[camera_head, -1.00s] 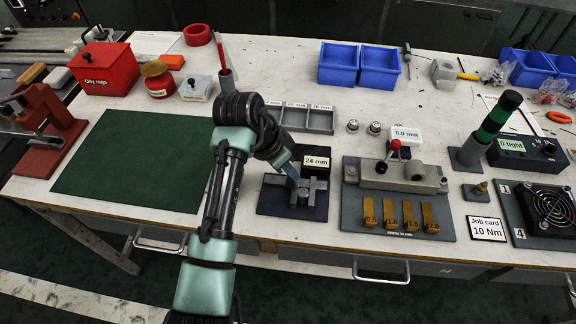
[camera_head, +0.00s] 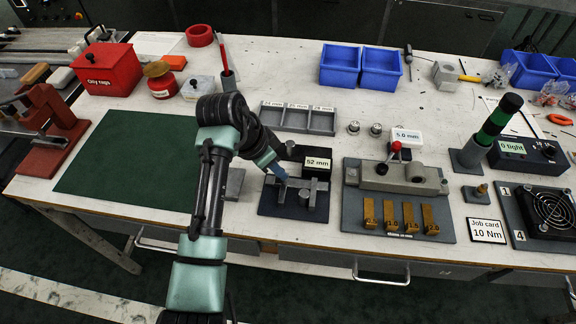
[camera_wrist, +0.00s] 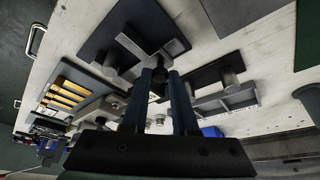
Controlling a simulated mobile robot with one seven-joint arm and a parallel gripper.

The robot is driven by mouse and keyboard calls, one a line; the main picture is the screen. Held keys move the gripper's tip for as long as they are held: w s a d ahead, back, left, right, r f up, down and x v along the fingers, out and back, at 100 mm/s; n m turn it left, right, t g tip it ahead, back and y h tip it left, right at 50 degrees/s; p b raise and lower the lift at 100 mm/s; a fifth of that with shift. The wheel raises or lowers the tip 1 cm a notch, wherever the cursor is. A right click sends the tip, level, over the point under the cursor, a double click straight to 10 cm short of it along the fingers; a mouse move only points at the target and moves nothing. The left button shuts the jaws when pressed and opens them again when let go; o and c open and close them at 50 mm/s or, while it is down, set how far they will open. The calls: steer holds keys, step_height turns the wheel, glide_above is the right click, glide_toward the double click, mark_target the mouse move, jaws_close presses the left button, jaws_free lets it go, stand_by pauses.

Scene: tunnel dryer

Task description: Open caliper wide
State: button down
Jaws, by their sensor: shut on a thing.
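The caliper (camera_head: 310,184) is a grey metal piece with a beam and short upright parts on a dark base plate (camera_head: 268,206). Its readout (camera_head: 317,163) behind it shows 52 mm. My gripper (camera_head: 281,176) reaches down at the caliper's left part and is shut on a small dark part of it. In the wrist view, my gripper's blue fingers (camera_wrist: 160,78) close around this dark part, which they mostly hide. The caliper (camera_wrist: 152,45) lies just beyond the fingertips there.
A grey block (camera_head: 235,184) lies left of the base plate, beside the green mat (camera_head: 125,165). A three-compartment tray (camera_head: 298,118) stands behind. The fixture with brass gauges (camera_head: 400,214) stands close on the right. The mat is clear.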

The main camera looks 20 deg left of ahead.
steer(key=shift+s+a, duration=0.1)
steer(key=shift+a, duration=0.3)
steer(key=c, duration=0.7)
jaws_free()
steer(key=shift+r, duration=0.1)
steer(key=p+v, duration=0.1)
steer(key=v, duration=1.1)
steer(key=shift+s+r, duration=0.2)
steer(key=shift+r, duration=0.15)
